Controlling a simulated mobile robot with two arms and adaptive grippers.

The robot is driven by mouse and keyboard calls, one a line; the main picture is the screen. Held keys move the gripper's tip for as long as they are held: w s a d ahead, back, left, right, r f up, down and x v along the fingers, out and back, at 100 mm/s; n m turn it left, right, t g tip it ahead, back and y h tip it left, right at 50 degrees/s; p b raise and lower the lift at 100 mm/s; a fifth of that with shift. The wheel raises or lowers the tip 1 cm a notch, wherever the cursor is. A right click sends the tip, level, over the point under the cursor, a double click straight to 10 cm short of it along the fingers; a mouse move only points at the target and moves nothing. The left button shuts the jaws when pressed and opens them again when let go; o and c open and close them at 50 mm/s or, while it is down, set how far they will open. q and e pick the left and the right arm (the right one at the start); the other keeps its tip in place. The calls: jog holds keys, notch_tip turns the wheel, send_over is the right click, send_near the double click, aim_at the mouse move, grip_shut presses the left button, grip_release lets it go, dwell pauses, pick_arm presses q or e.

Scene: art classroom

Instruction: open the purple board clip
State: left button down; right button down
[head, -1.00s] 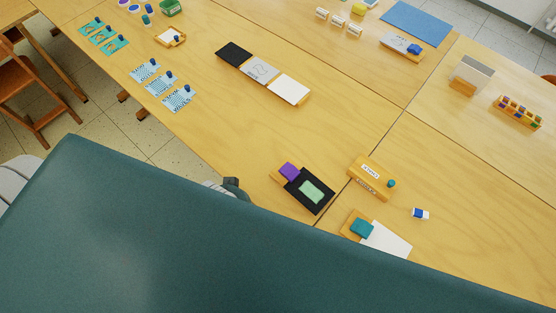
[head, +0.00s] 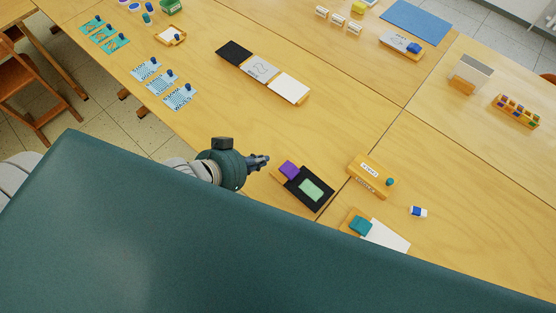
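The purple board clip (head: 289,170) sits at the upper left end of a small board with a black sheet (head: 320,200) and a light green piece (head: 311,189) on it. My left gripper (head: 266,160) is just left of and above the purple clip in the head view, pointing right toward it. A small gap shows between the fingers and the clip. The fingers look close together, but their opening is too small to tell. My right gripper is not in view.
A labelled wooden block (head: 369,172) with a teal knob stands right of the board. A teal clip (head: 361,226) with white paper (head: 387,236) lies nearer. A blue and white eraser-like piece (head: 418,211) is further right. The table behind the board is clear up to the grey and white cards (head: 262,70).

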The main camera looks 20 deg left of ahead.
pick_arm(q)
jog(key=p, duration=0.1)
send_over(276, 168)
jog(key=f, duration=0.6)
jog(key=shift+s+d+f, duration=0.25)
jog(key=shift+d+f, duration=0.05)
jog(key=shift+d, duration=0.05)
notch_tip(276, 168, down, 4)
jog(key=shift+w+r+p, duration=0.15)
jog(key=shift+r+p, duration=0.1)
jog(key=shift+p, duration=0.2)
jog(key=shift+f, duration=0.5)
jog(key=shift+f, duration=0.1)
jog(key=shift+w+a+f+n+h+b, duration=0.1)
jog(key=shift+a+f+n+h+b, duration=0.2)
jog(key=shift+f+h+b, duration=0.3)
jog(key=shift+d+r+p, duration=0.25)
jog(key=shift+r+p, duration=0.15)
jog(key=shift+p, duration=0.25)
jog(key=shift+r+p, duration=0.5)
jog(key=shift+p, duration=0.1)
